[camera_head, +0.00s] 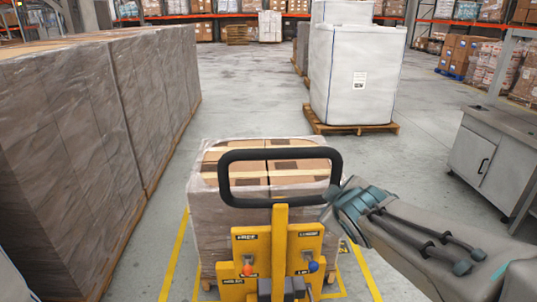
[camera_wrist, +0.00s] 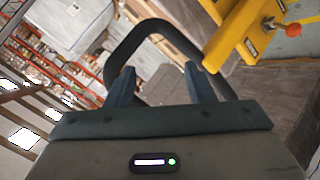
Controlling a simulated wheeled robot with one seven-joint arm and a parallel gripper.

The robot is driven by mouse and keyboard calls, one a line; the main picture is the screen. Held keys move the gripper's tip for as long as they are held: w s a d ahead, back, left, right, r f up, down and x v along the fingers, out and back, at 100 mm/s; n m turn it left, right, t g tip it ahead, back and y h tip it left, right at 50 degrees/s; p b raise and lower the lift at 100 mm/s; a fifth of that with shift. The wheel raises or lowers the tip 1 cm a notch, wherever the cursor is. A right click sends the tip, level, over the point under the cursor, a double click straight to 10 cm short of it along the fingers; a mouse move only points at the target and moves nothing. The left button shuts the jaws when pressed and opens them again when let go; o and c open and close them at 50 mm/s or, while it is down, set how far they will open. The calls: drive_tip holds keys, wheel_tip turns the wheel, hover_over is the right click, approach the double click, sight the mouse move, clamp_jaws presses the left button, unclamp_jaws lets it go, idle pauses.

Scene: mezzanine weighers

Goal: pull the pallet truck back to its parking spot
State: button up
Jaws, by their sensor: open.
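The yellow pallet truck (camera_head: 280,242) stands upright in front of me, with a black loop handle (camera_head: 280,154) on top. A red knob and a blue knob sit on its yellow panel. A film-wrapped pallet of brown boxes (camera_head: 202,212) stands just beyond it; its forks are hidden, so I cannot tell whether they are under the load. My gripper (camera_head: 331,203) is open at the right side of the loop. In the wrist view, the handle (camera_wrist: 150,31) passes beyond and between my spread fingers (camera_wrist: 160,70); I cannot tell whether they touch it.
Tall wrapped stacks (camera_head: 70,130) line the left. A white wrapped load on a pallet (camera_head: 350,128) stands ahead right. A grey cabinet bench (camera_head: 487,150) is at the right. Yellow floor lines (camera_head: 174,262) flank the truck. The aisle floor (camera_head: 250,85) beyond is clear.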

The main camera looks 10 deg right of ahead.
drive_tip(key=w+a+r+n+t+y, duration=0.1)
drive_tip(key=w+r+n+t+y, duration=0.15)
drive_tip(key=r+n, duration=0.2)
drive_tip(key=n+t+y, duration=0.1)
drive_tip(key=n+y, duration=0.4)
drive_tip(key=n, duration=0.3)
approach(278, 152)
drive_tip(key=shift+h, duration=0.25)
drive_tip(key=x, duration=0.8)
drive_tip(key=d+x, duration=0.1)
drive_tip(key=x, duration=0.3)
drive_tip(key=shift+w+f+b, duration=0.35)
drive_tip(key=shift+w+f, duration=0.1)
clamp_jaws()
